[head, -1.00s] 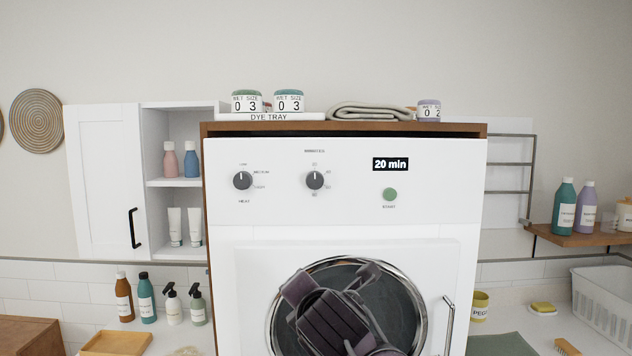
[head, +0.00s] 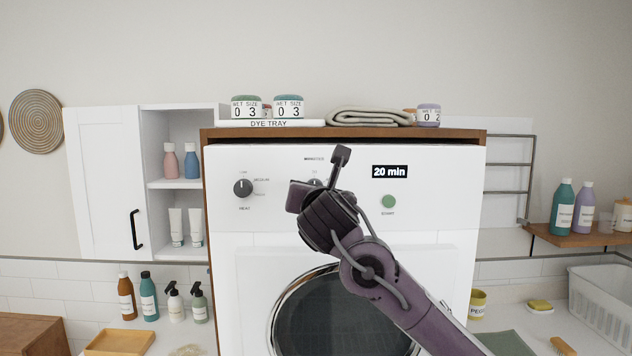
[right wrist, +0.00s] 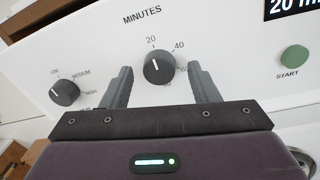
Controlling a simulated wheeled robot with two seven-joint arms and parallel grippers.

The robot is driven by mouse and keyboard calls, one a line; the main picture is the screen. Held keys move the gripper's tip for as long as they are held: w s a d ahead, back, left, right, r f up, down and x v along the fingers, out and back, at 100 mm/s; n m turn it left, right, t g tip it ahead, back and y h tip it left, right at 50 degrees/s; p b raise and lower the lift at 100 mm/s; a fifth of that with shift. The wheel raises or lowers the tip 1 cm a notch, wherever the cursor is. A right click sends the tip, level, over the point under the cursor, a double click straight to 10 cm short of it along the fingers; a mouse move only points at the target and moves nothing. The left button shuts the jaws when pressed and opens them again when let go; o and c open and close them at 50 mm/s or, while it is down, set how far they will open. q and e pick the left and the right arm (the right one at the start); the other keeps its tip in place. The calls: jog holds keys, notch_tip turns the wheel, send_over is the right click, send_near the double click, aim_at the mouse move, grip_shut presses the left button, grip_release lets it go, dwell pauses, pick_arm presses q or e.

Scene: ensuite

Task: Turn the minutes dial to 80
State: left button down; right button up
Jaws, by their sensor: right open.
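The minutes dial (right wrist: 159,67) is a round dark knob on the white machine's panel. Its white pointer line points up, toward the 20 mark. In the head view the dial (head: 314,183) is mostly hidden behind my right gripper. The display (head: 390,171) reads 20 min. My right gripper (right wrist: 160,78) is open, its two grey fingers on either side of the dial, one left and one right, with visible gaps to it. Whether the fingertips reach around the knob's depth is hard to tell. My left gripper is not in view.
The heat dial (right wrist: 64,92) is left of the minutes dial, and the green start button (right wrist: 294,57) is to the right. The round glass door (head: 300,315) lies below the panel. A dye tray (head: 270,123) and a folded towel (head: 368,117) sit on top.

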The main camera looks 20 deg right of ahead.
jog(key=shift+w, duration=0.35)
jog(key=c, duration=1)
jog(key=shift+w+a+f+n+g+h+b, duration=0.15)
jog(key=shift+n+h+b, duration=0.2)
jog(key=shift+n+b, duration=4.05)
jog(key=shift+s+f+n+g+h+b, duration=0.25)
jog(key=shift+n+b, duration=1.45)
jog(key=shift+n, duration=5.45)
jog(key=shift+w+a+r+n+h+b, duration=0.1)
jog(key=shift+w+n+h+b, duration=0.3)
jog(key=shift+n+b, duration=4)
jog(key=n+p, duration=0.2)
jog(key=shift+s+n+p, duration=0.15)
jog(key=shift+n+p, duration=0.1)
jog(key=shift+p, duration=0.1)
